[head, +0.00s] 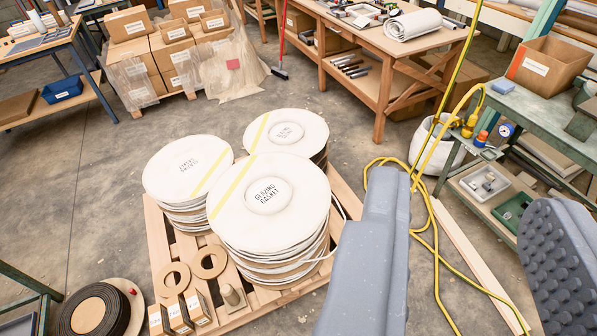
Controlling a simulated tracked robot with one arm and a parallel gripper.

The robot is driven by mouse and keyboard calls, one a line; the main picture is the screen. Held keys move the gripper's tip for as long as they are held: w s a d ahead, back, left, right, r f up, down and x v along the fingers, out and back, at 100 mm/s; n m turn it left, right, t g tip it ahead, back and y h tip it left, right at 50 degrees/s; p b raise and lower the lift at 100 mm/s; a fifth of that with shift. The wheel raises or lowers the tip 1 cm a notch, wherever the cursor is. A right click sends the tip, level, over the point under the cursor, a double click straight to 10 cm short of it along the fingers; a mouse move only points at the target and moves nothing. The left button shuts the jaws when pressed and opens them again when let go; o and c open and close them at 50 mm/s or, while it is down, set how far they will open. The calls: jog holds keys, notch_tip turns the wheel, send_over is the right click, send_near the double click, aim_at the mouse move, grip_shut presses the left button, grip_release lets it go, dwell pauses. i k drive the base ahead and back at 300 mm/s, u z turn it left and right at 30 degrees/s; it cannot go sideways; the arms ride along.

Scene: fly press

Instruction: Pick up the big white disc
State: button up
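Big white discs with yellow stripes lie in three stacks on a wooden pallet in the head view. The front stack's top disc (301,220) is the nearest and bears printed lettering with "GASKET". A second stack (187,172) stands at its left and a third (285,131) stands behind. My gripper (465,260) is at the lower right, with a smooth grey finger (370,260) and a studded grey finger (563,262) set wide apart. It is open, and no disc shows between the fingers. The left finger is to the right of the front stack in the picture.
The pallet (158,245) also bears tan rings (208,262) and small boxes. A black coil (95,312) lies at the lower left. A yellow hose (437,255) loops across the floor at right. Workbenches (375,60) stand behind.

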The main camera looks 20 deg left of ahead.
aim_at(266, 203)
jog(key=u, duration=0.45)
jog(key=i, duration=1.6)
jog(key=u, duration=0.85)
jog(key=k, duration=0.9)
jog(key=u, duration=0.15)
jog(key=i, duration=0.9)
jog(key=z, duration=0.05)
